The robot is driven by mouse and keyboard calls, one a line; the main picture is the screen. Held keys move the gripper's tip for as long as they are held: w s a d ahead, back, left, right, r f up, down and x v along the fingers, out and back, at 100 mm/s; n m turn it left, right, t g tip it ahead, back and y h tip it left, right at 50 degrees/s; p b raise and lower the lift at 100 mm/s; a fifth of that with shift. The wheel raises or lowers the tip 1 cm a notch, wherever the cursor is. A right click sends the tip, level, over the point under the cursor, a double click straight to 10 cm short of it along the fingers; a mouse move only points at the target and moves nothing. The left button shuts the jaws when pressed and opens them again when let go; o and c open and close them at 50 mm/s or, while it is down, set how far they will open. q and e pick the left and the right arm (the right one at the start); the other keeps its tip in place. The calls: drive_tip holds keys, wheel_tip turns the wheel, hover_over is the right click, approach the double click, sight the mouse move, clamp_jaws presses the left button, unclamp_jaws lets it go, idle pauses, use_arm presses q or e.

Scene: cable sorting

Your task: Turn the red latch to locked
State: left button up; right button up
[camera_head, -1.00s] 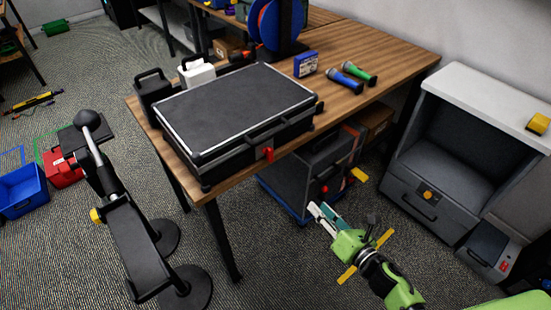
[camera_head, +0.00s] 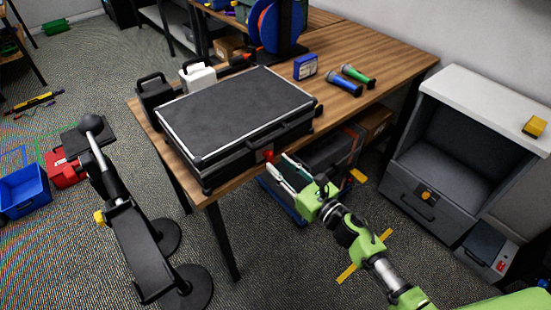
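The black case (camera_head: 235,105) with a silver-edged lid lies shut on the wooden table. Its small red latch (camera_head: 268,155) is on the front side, below the handle; its lower part is hard to make out behind my gripper, so I cannot tell its exact angle. My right gripper (camera_head: 278,160), on a green arm, is at the latch. Its pale finger and teal finger are spread apart, with the tips close to the latch; I cannot tell whether they touch it. My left gripper is not in view.
A black stand (camera_head: 130,235) rises in front of the table at left. A dark box (camera_head: 325,155) sits below the tabletop, behind my gripper. A grey cabinet (camera_head: 465,145) stands at right. Two flashlights (camera_head: 350,80) and a blue box (camera_head: 305,66) lie on the table.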

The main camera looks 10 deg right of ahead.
sight(270, 158)
drive_tip(key=shift+x, duration=1.4)
clamp_jaws()
